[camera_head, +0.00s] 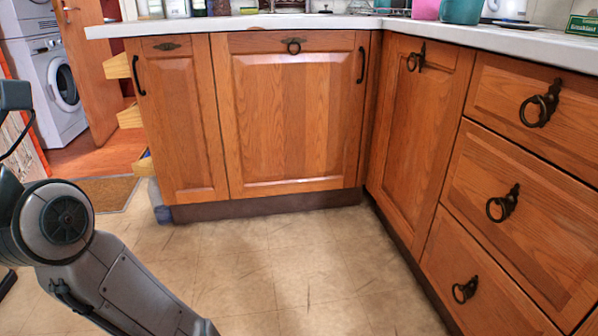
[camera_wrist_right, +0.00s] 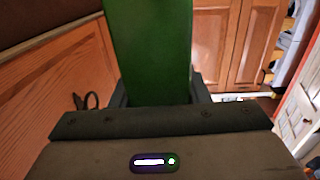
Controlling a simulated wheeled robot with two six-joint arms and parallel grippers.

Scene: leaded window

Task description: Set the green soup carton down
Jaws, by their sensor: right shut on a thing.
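In the right wrist view the green soup carton (camera_wrist_right: 150,45) stands up between the two fingers of my right gripper (camera_wrist_right: 155,90), which is shut on it. Its top runs out of the picture and its lower end is hidden behind the gripper body. My right gripper and the carton do not show in the head view. My left arm shows at the lower left of the head view, but its gripper is out of the picture.
A white countertop (camera_head: 270,22) runs above wooden cabinets (camera_head: 290,115) and turns along the right side. A pink cup (camera_head: 425,9), a teal cup (camera_head: 461,11) and a green box (camera_head: 583,24) stand on it. The tiled floor (camera_head: 270,265) is clear. A washing machine (camera_head: 57,90) stands at the far left.

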